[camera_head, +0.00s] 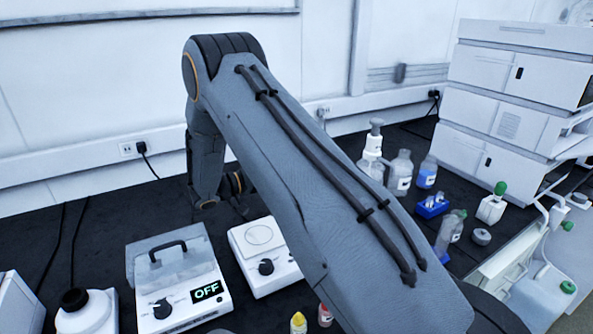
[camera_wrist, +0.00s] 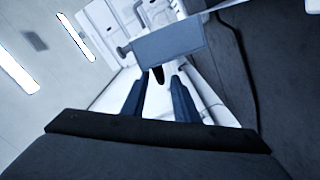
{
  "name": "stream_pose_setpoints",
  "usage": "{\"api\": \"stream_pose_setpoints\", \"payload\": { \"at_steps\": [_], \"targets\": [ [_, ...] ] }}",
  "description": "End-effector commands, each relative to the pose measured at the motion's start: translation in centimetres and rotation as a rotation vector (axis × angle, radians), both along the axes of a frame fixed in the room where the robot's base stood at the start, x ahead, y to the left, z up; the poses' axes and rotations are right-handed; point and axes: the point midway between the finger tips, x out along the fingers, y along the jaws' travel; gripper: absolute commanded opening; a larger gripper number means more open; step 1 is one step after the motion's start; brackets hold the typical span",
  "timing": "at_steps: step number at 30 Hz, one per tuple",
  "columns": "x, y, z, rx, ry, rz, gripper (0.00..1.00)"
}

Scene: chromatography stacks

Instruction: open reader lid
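The reader is probably the white device (camera_head: 185,306) at the front left in the head view, with a dark knob and a display reading OFF. Its grey lid (camera_head: 188,268) carries a dark arched handle (camera_head: 168,247) and looks down over the top. In the wrist view, my gripper (camera_wrist: 161,76) shows two blue fingers with a gap between them. A small dark piece sits in that gap; I cannot tell whether it is the handle or whether the fingers touch it. A grey-blue panel (camera_wrist: 170,45) is just beyond the fingertips.
A white device with a round plate (camera_head: 262,237) stands right of the reader. A white bottle with a black cap (camera_head: 88,312) is at the front left. Small vials (camera_head: 298,323), bottles (camera_head: 400,173), a blue rack (camera_head: 432,207) and a stacked instrument (camera_head: 500,120) stand to the right.

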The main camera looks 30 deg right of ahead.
Motion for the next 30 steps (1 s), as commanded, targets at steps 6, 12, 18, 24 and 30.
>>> {"api": "stream_pose_setpoints", "payload": {
  "at_steps": [6, 12, 18, 24, 30],
  "targets": [
    [-0.1, 2.9, -0.2, 0.000, 0.001, 0.001, 0.27],
    [-0.2, 3.7, -0.1, 0.001, 0.001, 0.001, 0.27],
    [-0.2, 3.7, -0.1, 0.001, 0.001, 0.001, 0.27],
    [-0.2, 3.6, 0.0, 0.001, 0.001, 0.001, 0.27],
    [-0.6, 3.6, 1.6, 0.001, 0.001, 0.001, 0.27]
  ]
}}
